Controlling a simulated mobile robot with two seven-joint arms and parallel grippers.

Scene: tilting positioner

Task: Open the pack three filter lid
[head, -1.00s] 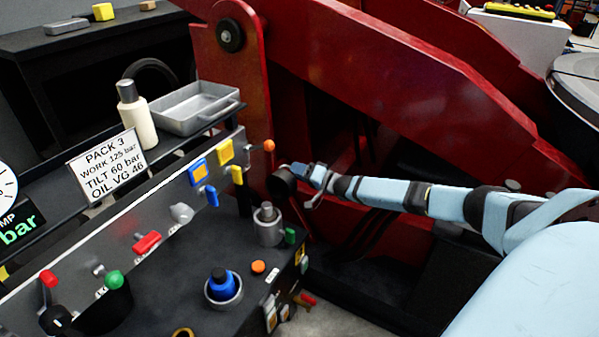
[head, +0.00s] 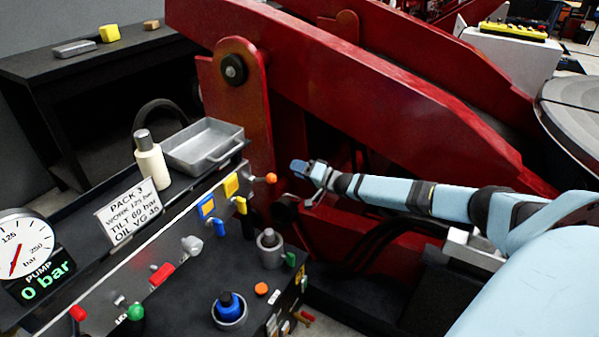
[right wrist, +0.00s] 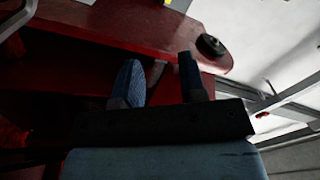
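The PACK 3 sign (head: 134,212) stands on the ledge of the dark control unit at the left. On the unit's top are a grey cylinder with a knob-like top (head: 270,246) and a blue cap in a grey ring (head: 229,309). I cannot tell for certain which is the filter lid. My right gripper (head: 306,184) is above and to the right of the grey cylinder in the picture, apart from it, in front of the red frame. In the right wrist view its two blue fingers (right wrist: 160,82) stand apart with nothing between them. My left gripper is not in view.
The sloping panel carries levers and knobs, including a red handle (head: 162,274) and an orange ball knob (head: 271,178). A cream bottle (head: 150,163) and a grey tray (head: 236,134) stand on the ledge. The red frame (head: 400,90) fills the space behind my right arm.

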